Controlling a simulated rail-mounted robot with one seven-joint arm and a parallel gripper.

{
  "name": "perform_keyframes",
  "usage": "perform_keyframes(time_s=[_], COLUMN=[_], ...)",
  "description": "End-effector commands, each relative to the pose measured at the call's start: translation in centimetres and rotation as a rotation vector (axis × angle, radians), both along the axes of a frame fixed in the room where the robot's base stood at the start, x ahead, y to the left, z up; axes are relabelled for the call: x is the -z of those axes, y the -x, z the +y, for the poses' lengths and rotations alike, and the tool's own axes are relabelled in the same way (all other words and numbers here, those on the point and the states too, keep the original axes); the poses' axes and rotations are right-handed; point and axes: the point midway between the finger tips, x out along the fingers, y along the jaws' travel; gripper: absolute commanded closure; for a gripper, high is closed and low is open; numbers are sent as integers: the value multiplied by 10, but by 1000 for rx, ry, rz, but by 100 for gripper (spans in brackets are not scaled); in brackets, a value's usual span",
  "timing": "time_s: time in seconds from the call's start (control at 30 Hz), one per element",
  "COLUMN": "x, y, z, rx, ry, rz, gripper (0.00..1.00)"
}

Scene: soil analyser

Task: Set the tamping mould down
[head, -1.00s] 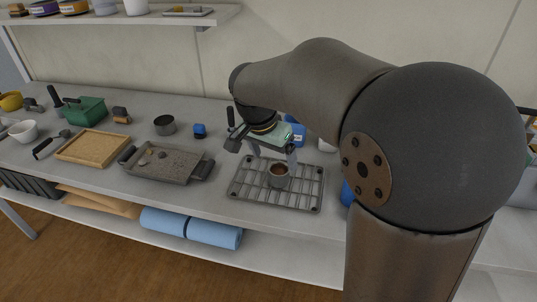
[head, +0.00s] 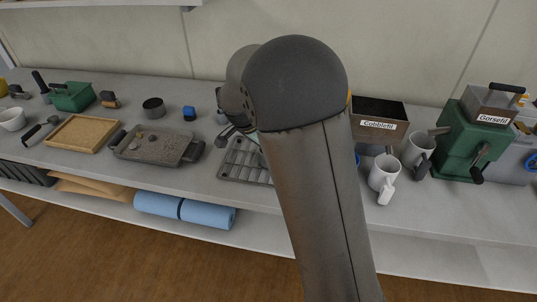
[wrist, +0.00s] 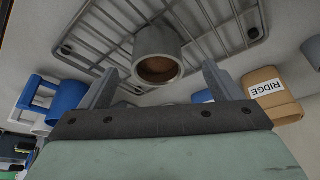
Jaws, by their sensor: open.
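The tamping mould, a grey cylinder with brown material inside (wrist: 157,54), stands on the metal wire rack (wrist: 105,42) in the wrist view. My gripper (wrist: 158,74) is open, with one finger to each side of the mould's near end and visible gaps between. The fingers do not hold it. In the head view my arm hides the mould and my gripper; only the left part of the rack (head: 238,162) shows.
Right are white mugs (head: 384,173), a Cobblefil box (head: 380,107) and a green grinder (head: 465,140).

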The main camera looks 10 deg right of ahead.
Motion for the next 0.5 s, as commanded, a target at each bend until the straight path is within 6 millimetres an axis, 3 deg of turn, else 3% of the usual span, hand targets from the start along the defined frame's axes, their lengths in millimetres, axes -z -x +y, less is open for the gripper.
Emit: perform_keyframes(time_s=[0.33,0.5], x=[38,47], y=[-8,-10], z=[-21,-23], rx=[3,-1], ry=[1,1], rz=[4,1], gripper=[15,15])
